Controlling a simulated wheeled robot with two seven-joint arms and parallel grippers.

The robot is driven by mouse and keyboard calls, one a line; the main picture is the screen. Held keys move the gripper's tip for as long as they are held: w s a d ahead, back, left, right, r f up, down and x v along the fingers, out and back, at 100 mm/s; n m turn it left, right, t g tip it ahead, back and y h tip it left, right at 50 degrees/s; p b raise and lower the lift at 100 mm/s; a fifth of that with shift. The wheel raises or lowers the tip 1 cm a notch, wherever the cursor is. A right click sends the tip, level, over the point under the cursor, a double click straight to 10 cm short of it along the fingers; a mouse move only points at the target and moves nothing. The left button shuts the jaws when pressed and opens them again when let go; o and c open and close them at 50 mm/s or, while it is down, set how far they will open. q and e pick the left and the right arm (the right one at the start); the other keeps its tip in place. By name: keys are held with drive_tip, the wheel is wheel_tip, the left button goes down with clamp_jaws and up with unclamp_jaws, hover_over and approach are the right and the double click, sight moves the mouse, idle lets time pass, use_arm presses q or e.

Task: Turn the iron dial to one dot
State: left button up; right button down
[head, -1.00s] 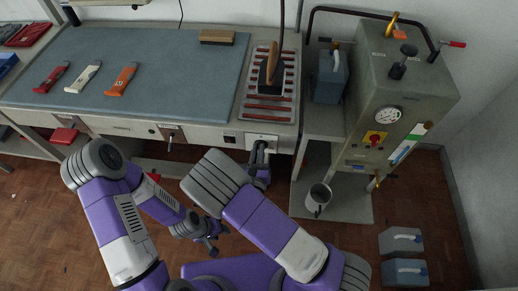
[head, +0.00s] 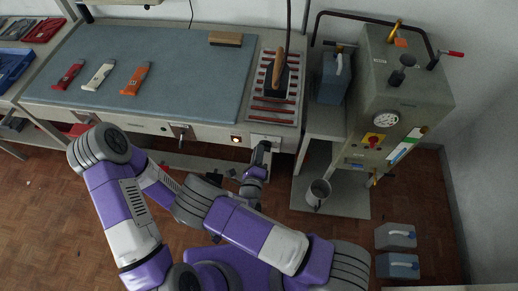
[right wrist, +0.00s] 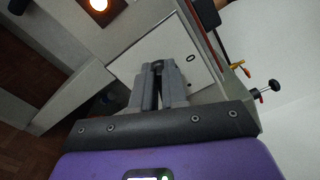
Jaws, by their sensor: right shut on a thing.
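My right gripper (head: 263,147) is at the pale dial plate (head: 266,138) on the table's front, below the iron. In the right wrist view its fingers (right wrist: 159,88) are shut on the iron dial (right wrist: 158,66), a small dark knob mostly hidden between them. An orange lamp (head: 236,140) glows left of the plate. My left gripper is mostly hidden behind my right arm.
A grey boiler (head: 405,90) with gauge and levers stands at right, a metal mug (head: 318,193) below. Two grey-blue irons-like blocks (head: 397,264) sit on the floor.

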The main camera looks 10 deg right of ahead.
wheel_tip(320, 180, down, 2)
drive_tip(key=n+p, duration=0.2)
drive_tip(key=n, duration=0.8)
drive_tip(key=shift+n, duration=0.4)
drive_tip(key=c, duration=1.2)
unclamp_jaws()
drive_tip(key=shift+o, duration=0.2)
drive_tip(key=shift+r, duration=0.1)
